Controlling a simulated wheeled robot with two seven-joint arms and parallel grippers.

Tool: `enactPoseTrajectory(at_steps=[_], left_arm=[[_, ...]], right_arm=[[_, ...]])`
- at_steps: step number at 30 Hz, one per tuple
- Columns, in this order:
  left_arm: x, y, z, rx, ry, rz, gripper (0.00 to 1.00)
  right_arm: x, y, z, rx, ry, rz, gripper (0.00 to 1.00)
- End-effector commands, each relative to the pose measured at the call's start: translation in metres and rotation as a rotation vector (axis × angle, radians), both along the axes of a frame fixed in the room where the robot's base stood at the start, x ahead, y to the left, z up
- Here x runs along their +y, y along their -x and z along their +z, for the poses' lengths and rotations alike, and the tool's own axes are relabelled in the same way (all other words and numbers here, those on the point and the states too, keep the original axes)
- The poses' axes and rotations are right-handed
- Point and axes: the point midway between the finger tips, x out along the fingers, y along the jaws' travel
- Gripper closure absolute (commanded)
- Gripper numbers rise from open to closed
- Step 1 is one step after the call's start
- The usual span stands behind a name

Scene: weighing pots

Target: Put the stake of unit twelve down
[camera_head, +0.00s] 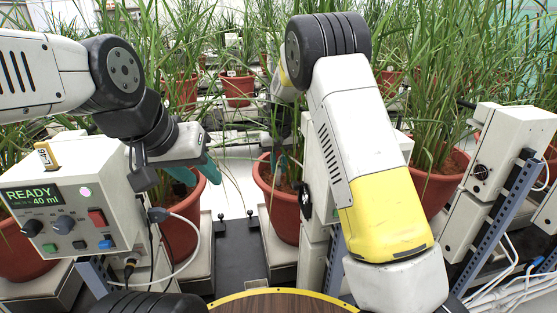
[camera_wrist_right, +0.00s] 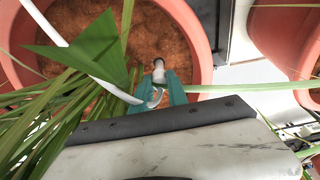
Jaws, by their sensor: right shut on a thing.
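My right gripper (camera_wrist_right: 162,90) has teal fingers shut on a small pale stake (camera_wrist_right: 158,72), seen in the right wrist view. A white tube (camera_wrist_right: 75,50) runs to the stake from the upper left. The stake is over the brown soil (camera_wrist_right: 165,35) of a terracotta pot (camera_wrist_right: 204,52); I cannot tell whether its tip touches the soil. In the head view this gripper (camera_head: 283,165) is at the middle pot (camera_head: 283,212), partly hidden by leaves and my arm. My left gripper (camera_head: 196,170) hangs over the left pot (camera_head: 180,235); its finger gap is unclear.
A white control box (camera_head: 75,215) reading READY 40 ml stands at the left with cables. Another white box (camera_head: 500,150) on a blue rail is at the right. Dense plants fill the back. A dark strip (camera_head: 238,250) lies between the left and middle pots.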

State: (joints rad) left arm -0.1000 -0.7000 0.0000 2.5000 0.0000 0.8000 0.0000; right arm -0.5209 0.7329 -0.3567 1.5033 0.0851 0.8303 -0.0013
Motion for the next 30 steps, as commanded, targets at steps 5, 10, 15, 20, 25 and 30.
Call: enactPoseTrajectory(at_steps=[5,10,15,20,25,30], left_arm=[[0.0,0.0,0.0,0.0,0.0,0.0,0.64],[0.0,0.0,0.0,0.0,0.0,0.0,0.64],[0.0,0.0,0.0,0.0,0.0,0.0,0.64],[0.0,0.0,0.0,0.0,0.0,0.0,0.64],[0.0,0.0,0.0,0.0,0.0,0.0,0.64],[0.0,0.0,0.0,0.0,0.0,0.0,0.64]], right_arm=[[0.0,0.0,-0.002,0.0,0.0,0.0,0.79],[0.0,0.0,-0.002,0.0,0.0,0.0,0.59],[0.0,0.0,-0.002,0.0,0.0,0.0,0.59],[0.0,0.0,0.003,-0.001,0.001,0.0,0.59],[0.0,0.001,0.03,-0.006,-0.002,-0.001,0.59],[-0.001,0.008,0.069,-0.005,-0.002,0.001,0.59]])
